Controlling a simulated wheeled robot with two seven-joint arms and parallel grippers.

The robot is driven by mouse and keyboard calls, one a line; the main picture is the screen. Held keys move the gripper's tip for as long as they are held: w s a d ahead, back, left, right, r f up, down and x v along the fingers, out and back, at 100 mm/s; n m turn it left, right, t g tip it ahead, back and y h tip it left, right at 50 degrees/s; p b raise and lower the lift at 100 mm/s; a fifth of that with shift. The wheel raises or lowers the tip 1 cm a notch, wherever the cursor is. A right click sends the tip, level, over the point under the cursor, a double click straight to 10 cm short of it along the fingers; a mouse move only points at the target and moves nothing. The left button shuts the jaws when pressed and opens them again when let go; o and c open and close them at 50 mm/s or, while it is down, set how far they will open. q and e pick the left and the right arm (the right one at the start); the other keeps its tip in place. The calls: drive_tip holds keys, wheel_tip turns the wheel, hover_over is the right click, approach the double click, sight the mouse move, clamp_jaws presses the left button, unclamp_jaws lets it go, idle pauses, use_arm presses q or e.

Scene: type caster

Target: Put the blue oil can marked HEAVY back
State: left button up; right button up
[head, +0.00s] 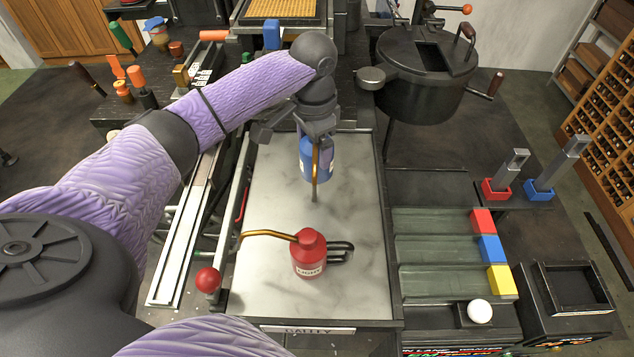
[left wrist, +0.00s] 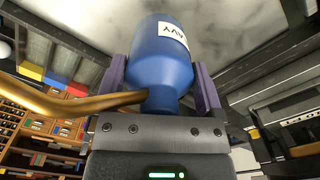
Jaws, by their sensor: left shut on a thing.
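The blue oil can (head: 316,158) is in my left gripper (head: 316,130), over the far middle part of the pale marble slab (head: 270,185). In the left wrist view the blue can (left wrist: 161,65) sits between the two purple fingers, with a white label ending in "AVY" and its brass spout toward the left. My left gripper (left wrist: 160,95) is shut on it. In the head view I cannot tell for sure whether the can touches the slab. A red oil can (head: 308,256) labelled LIGHT stands upright on the near part of the slab, its spout pointing left. My right gripper is not in view.
A black pot (head: 425,75) stands at the back right. Right of the slab are trays with red, blue (head: 491,249) and yellow blocks. A lever with a red ball (head: 208,280) is at the slab's left edge. The slab's near right part is clear.

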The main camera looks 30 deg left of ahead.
use_arm(q)
wheel_tip(320, 180, down, 7)
drive_tip(key=shift+f+b, duration=0.1)
drive_tip(key=shift+b, duration=0.95)
drive_tip(key=o, duration=1.1)
wheel_tip(320, 180, up, 12)
drive_tip(key=p, duration=0.4)
drive_tip(key=shift+d+f, duration=0.1)
drive_tip(key=shift+f, duration=0.1)
drive_tip(key=shift+r, duration=0.3)
